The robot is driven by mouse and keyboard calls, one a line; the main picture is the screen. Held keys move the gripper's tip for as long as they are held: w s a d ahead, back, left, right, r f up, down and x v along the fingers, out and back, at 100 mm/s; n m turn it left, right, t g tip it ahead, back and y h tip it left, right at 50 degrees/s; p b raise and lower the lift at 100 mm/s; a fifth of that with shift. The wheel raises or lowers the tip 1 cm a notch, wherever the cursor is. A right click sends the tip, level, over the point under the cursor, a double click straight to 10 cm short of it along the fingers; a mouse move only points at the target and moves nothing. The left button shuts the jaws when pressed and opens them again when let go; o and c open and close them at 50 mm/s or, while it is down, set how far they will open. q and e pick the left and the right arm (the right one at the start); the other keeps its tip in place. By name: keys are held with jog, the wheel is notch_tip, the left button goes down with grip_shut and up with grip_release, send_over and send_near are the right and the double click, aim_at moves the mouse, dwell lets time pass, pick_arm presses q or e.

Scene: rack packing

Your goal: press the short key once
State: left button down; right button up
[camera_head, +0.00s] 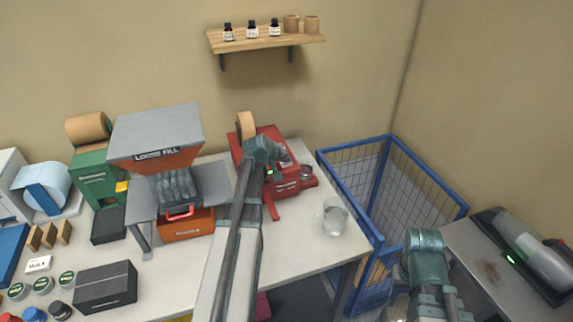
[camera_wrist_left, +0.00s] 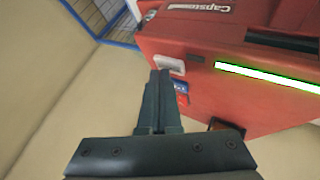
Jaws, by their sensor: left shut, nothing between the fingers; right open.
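The red machine (camera_head: 291,188) with a tan tape roll (camera_head: 246,125) stands at the back of the white table. In the left wrist view its red face (camera_wrist_left: 245,110) fills the right side, with a lit green strip (camera_wrist_left: 270,76). A pale key (camera_wrist_left: 171,66), a blue key (camera_wrist_left: 181,87) and a red key (camera_wrist_left: 182,100) sit on that face; I cannot tell which is the short one. My left gripper (camera_wrist_left: 160,76) is shut and empty, its tips beside the pale key; contact is unclear. It also shows in the head view (camera_head: 280,162). My right gripper (camera_head: 425,242) is open, away at lower right.
A loose-fill hopper (camera_head: 157,140) stands left of the red machine. A clear glass-like cup (camera_head: 334,217) is near the table's right end. A blue wire cage (camera_head: 379,160) stands beyond that end. A wooden shelf (camera_head: 265,42) with small bottles hangs above.

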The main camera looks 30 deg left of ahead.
aim_at(286, 165)
pick_arm(q)
jog(key=shift+f, duration=0.2)
jog(key=shift+r, duration=0.2)
jog(key=shift+r+p, duration=0.65)
jog(key=shift+p, duration=0.05)
notch_tip(286, 165, up, 5)
jog(key=p, duration=0.5)
dwell(0.4)
dwell(0.5)
